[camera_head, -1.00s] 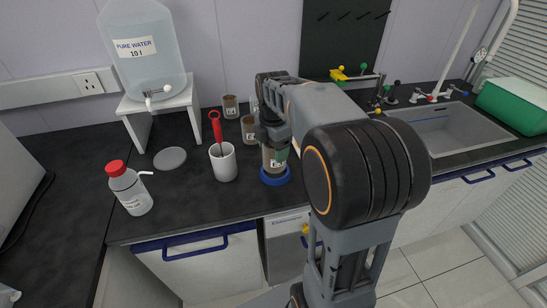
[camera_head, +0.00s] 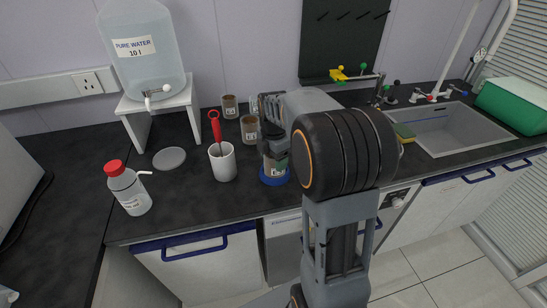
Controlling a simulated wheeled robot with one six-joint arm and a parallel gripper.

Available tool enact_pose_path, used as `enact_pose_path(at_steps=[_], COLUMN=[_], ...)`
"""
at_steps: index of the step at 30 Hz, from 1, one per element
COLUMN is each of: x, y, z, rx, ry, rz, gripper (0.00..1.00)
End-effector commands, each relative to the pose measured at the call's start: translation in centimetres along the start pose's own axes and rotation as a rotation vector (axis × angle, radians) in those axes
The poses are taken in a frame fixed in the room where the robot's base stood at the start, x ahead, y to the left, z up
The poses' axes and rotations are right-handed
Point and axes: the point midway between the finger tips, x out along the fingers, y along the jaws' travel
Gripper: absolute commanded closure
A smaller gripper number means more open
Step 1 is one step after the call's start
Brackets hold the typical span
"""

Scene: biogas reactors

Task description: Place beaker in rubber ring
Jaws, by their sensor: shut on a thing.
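A beaker (camera_head: 276,167) with brownish contents and a white label stands upright at the blue rubber ring (camera_head: 273,180) on the dark counter. The ring's front rim shows below the beaker, and its base appears within the ring. Whether the base rests fully on the bottom is too small to tell. My gripper (camera_head: 273,148) is shut on the upper part of the beaker. My arm comes in from the right and hides the beaker's right side and part of the area behind it.
A white cup (camera_head: 223,163) with a red-handled tool stands close left of the ring. Two similar beakers (camera_head: 249,128) (camera_head: 230,106) stand behind. A wash bottle (camera_head: 129,189), grey disc (camera_head: 169,158) and water tank (camera_head: 145,50) are left. A sink (camera_head: 455,128) is right.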

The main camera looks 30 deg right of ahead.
Motion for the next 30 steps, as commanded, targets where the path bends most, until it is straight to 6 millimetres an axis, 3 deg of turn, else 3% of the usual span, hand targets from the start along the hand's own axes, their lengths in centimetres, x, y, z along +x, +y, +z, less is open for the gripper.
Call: enact_pose_path(at_steps=[5, 6, 13, 23, 30], x=[0.4, 0.3, 0.3, -0.4, -4.4], y=[0.0, 0.0, 0.0, 0.0, 0.1], z=[0.0, 0.0, 0.0, 0.0, 0.0], rx=[0.000, 0.000, 0.000, 0.000, 0.000], ry=[0.000, 0.000, 0.000, -0.001, -0.002], rz=[0.000, 0.001, 0.000, 0.001, 0.004], gripper=[0.69, 0.28, 0.06, 0.06, 0.06])
